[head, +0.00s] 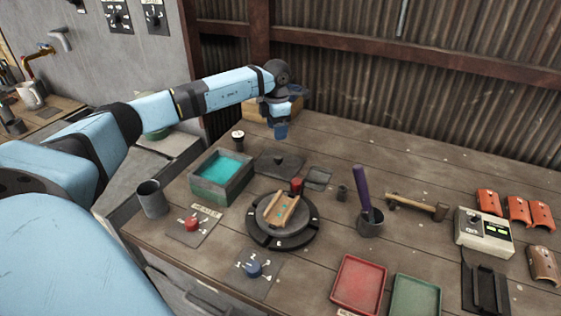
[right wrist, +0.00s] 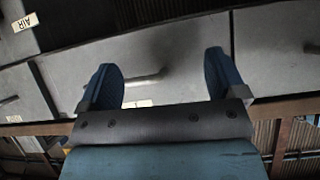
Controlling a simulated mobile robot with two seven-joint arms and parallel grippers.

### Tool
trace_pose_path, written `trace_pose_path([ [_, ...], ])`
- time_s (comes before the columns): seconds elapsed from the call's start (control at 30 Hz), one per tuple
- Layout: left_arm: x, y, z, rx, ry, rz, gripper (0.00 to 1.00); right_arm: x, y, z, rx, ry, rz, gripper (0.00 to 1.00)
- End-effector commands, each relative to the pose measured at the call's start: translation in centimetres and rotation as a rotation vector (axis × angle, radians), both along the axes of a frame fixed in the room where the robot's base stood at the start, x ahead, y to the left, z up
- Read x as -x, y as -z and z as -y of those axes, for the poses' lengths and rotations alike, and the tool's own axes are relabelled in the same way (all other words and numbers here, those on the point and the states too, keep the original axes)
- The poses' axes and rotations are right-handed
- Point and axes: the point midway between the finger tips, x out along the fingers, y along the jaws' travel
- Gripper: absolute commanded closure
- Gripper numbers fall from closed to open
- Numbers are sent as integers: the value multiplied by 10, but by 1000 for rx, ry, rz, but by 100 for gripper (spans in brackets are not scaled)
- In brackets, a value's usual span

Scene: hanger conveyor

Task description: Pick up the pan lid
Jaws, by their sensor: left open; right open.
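A dark, flat piece with a small raised knob, which looks like the pan lid (head: 268,163), lies on the workbench in the head view, right of the teal-filled tray. My left gripper (head: 281,131) points down behind and above the lid, apart from it. It is open, and nothing shows in it. My right gripper (right wrist: 165,82) shows in the right wrist view with its two blue fingers spread wide. It is empty and faces grey panels, away from the bench.
The teal-filled tray (head: 193,186) stands left of the lid. A dark round turntable (head: 256,236) with a wooden piece is in front. A small gauge-like cylinder (head: 238,141) and a grey plate (head: 318,178) flank the lid. A wooden box (head: 258,109) sits behind my left gripper.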

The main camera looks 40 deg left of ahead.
Motion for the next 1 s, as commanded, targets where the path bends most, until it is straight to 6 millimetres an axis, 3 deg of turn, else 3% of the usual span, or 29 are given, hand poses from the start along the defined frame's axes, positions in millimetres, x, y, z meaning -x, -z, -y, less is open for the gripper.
trace_pose_path([
  [0.23, 0, 47, 1, 0, -1, -2, 39, 7, 2, 0, 3, -3, -12, 10],
  [0.57, 0, 69, 3, 0, 0, -2, 39, 2, -4, 0, 3, -4, 1, 10],
  [0.83, 0, 107, 6, 0, 0, -1, 39, 2, -8, 1, 7, -6, 7, 10],
  [1.0, 0, 111, 6, 0, 0, 1, 39, 3, -7, 1, 9, -7, 6, 10],
])
